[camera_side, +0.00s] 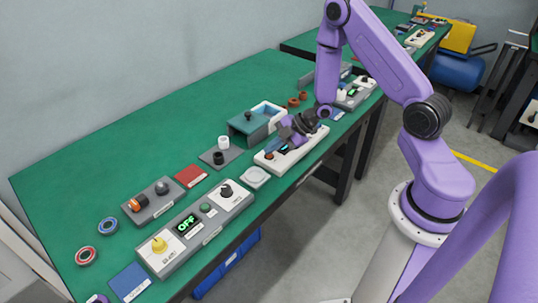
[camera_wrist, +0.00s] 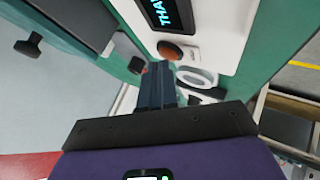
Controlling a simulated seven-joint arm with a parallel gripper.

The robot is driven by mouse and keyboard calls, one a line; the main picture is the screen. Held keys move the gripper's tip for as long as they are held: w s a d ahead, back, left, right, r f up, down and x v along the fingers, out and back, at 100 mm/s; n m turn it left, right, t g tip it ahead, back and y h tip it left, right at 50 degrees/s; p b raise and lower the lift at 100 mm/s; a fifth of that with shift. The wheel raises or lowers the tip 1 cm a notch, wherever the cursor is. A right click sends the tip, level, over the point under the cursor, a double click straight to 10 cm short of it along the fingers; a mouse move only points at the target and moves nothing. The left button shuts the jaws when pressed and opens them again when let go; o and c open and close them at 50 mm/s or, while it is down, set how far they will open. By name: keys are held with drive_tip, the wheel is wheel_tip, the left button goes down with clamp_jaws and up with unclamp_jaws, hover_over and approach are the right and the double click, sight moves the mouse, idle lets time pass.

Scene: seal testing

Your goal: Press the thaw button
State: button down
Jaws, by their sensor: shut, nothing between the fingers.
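The white device (camera_side: 300,152) lies near the table's front edge in the side view. In the wrist view the device (camera_wrist: 226,22) shows a dark display (camera_wrist: 166,14) with lit cyan letters, partly cut off, starting "THA". A round orange-brown button (camera_wrist: 171,51) sits beside the display. My gripper (camera_wrist: 157,68) is shut and empty, its fingertips just below the button in the wrist picture. A gap shows between them there; I cannot tell the height. In the side view my gripper (camera_side: 275,146) hangs over the device and covers part of it.
A teal-and-white box (camera_side: 246,128) is just behind. A grey panel (camera_side: 170,252) with a green "OFF" display, a red pad (camera_side: 191,176) and a grey knob box (camera_side: 151,202) lie left.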

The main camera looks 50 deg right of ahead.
sight(271, 155)
drive_tip(key=shift+r, duration=0.65)
drive_tip(key=shift+r, duration=2.5)
drive_tip(key=shift+a+r, duration=0.15)
drive_tip(key=shift+a, duration=0.05)
drive_tip(key=s+a+r+m+g+h, duration=0.2)
drive_tip(key=s+a+r+m+h, duration=0.15)
drive_tip(key=s+a+r, duration=0.5)
drive_tip(key=s+r+g+h, duration=0.1)
drive_tip(key=s+r+g, duration=0.1)
drive_tip(key=s, duration=0.8)
drive_tip(key=s+a+r+m+g+h, duration=0.1)
drive_tip(key=s+r+g, duration=0.1)
drive_tip(key=s, duration=0.9)
drive_tip(key=shift+a+r+g, duration=0.15)
drive_tip(key=shift+r+g, duration=0.15)
drive_tip(key=shift+r, duration=0.45)
